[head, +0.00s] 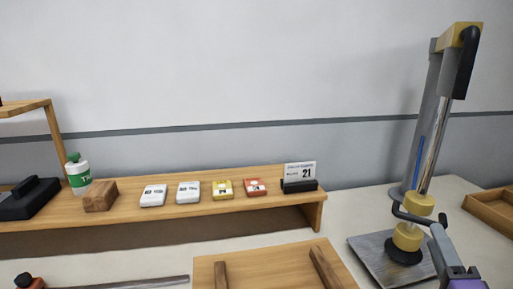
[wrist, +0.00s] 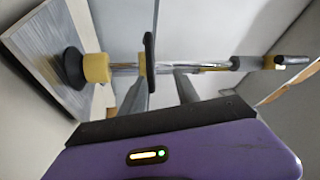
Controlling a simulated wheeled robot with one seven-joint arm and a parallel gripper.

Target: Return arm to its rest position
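My gripper (head: 437,232) is at the lower right of the head view, beside the lower part of a press-like stand. Its purple housing (wrist: 190,150) fills the bottom of the wrist view. Two grey fingers (wrist: 160,90) reach out from it with a gap between them. They are close to the stand's black crossbar (wrist: 150,65) and chrome rod (wrist: 205,68); I cannot tell whether they touch. The stand has a grey column (head: 424,120), a yellow top with a black lever (head: 465,62), yellow collars (head: 408,237) and a metal base plate (head: 375,262).
A wooden shelf (head: 230,208) at the back holds a bottle (head: 78,175), a wooden block (head: 100,196), several small boxes and a calendar (head: 299,174). A wooden rack (head: 245,270) lies in front. A wooden tray (head: 492,208) is right of the stand. The space above the shelf is clear.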

